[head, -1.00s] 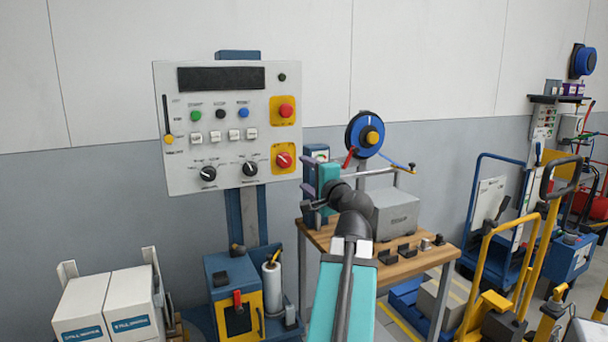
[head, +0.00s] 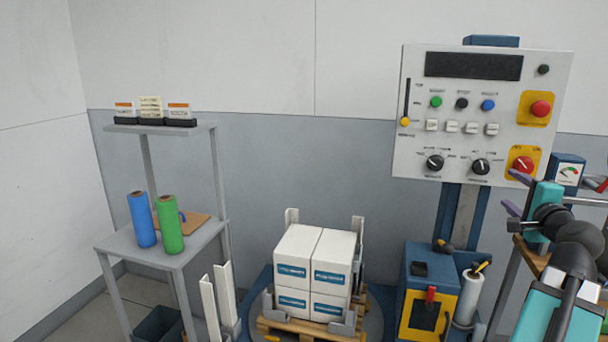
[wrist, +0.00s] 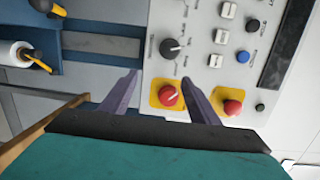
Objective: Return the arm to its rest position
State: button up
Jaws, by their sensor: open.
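My gripper (head: 514,193) is at the right of the head view, on the end of my teal and black arm. Its purple fingers are apart with nothing between them. They point toward the lower right part of the control panel (head: 460,145). In the wrist view the open fingers (wrist: 160,80) show in front of the panel face, near the red knob (wrist: 168,94) and the red button (wrist: 233,107). I cannot tell the exact gap, but no contact shows.
A pallet with white boxes (head: 315,270) stands left of the panel. Below the panel is a blue and yellow cabinet (head: 430,300) beside a white roll (head: 469,298). A grey shelf stand (head: 190,258) with blue (head: 142,220) and green (head: 169,224) rolls is at the left. A workbench is partly hidden behind my arm.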

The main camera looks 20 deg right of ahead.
jog(key=w+a+f+n+g+y+p, duration=0.15)
jog(key=w+a+f+y, duration=0.25)
jog(key=w+a+f, duration=0.6)
jog(key=w+a+f+n+y, duration=0.25)
jog(key=w+a+f, duration=0.45)
jog(key=w+f, duration=0.4)
jog(key=w+a+f+n+g+y+p, duration=0.2)
jog(key=a+f+n+g+y, duration=0.3)
jog(key=a+f, duration=1.95)
jog(key=s+a+f+n+g+y+p, duration=0.1)
jog(key=s+a+f+n+g, duration=0.25)
jog(key=s+a+f, duration=0.6)
jog(key=s+a+f+n+g+y, duration=0.15)
jog(key=s+a+f+g, duration=0.25)
jog(key=s+a+f, duration=0.55)
jog(key=s+a+f+n+g+h, duration=0.25)
jog(key=s+f+n+g, duration=0.2)
jog(key=s+f, duration=0.6)
jog(key=s+d+n+g+h, duration=0.2)
jog(key=s+d+n, duration=0.3)
jog(key=s, duration=0.4)
jog(key=shift+n+h, duration=0.35)
jog(key=shift+d, duration=0.1)
